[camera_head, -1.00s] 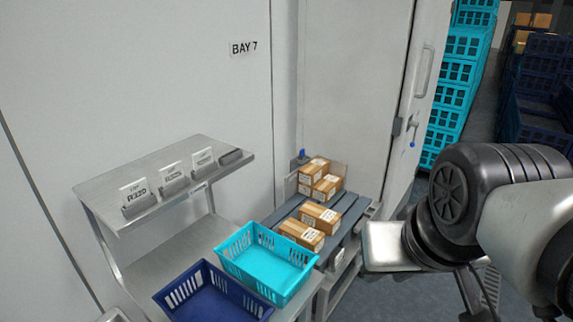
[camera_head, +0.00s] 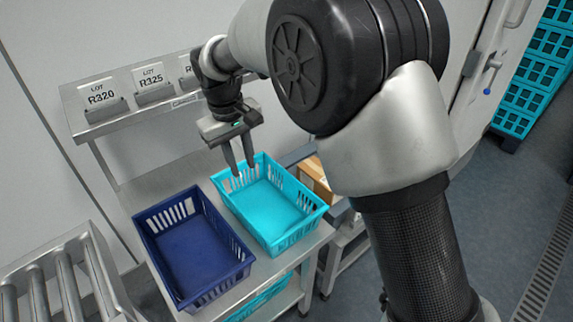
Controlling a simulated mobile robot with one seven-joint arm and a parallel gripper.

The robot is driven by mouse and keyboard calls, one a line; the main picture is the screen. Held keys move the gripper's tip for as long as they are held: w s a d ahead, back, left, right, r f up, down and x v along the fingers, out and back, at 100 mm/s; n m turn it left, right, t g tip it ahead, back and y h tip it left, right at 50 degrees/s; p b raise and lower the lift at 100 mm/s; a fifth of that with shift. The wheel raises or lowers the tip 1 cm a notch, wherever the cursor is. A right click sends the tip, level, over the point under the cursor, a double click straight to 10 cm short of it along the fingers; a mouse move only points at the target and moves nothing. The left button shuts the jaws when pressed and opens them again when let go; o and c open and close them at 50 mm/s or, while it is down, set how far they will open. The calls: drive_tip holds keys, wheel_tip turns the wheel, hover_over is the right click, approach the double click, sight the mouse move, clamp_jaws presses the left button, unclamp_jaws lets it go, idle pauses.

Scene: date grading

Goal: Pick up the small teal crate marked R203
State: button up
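A teal crate (camera_head: 268,208) with slotted walls stands empty on the steel bench. I can read no R203 mark on it. My gripper (camera_head: 243,172) points down at the crate's far left wall, with its two fingers apart and a gap between them. The fingertips are at the height of the rim in the picture; I cannot tell whether they straddle the wall or touch it. More teal crate wall (camera_head: 262,303) shows low under the bench, mostly hidden.
An empty dark blue crate (camera_head: 197,248) stands close to the teal crate's left. A roller conveyor (camera_head: 60,287) is at lower left. A carton (camera_head: 315,178) shows behind my arm.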

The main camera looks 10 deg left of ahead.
drive_tip(key=s+a+f, duration=0.1)
drive_tip(key=a+f, duration=0.3)
drive_tip(key=f, duration=0.1)
drive_tip(key=b, duration=0.2)
hover_over(243, 221)
drive_tip(key=shift+n, duration=0.3)
drive_tip(key=f, duration=1)
drive_tip(key=shift+w+a+f, duration=0.1)
drive_tip(key=shift+w+a, duration=0.05)
drive_tip(key=shift+a, duration=0.2)
drive_tip(key=shift+d+f+b, duration=0.15)
drive_tip(key=shift+f+b, duration=0.05)
drive_tip(key=shift+f, duration=1.4)
drive_tip(key=shift+d+f+b, duration=0.1)
drive_tip(key=shift+f+b, duration=0.1)
drive_tip(key=shift+f, duration=1.4)
clamp_jaws()
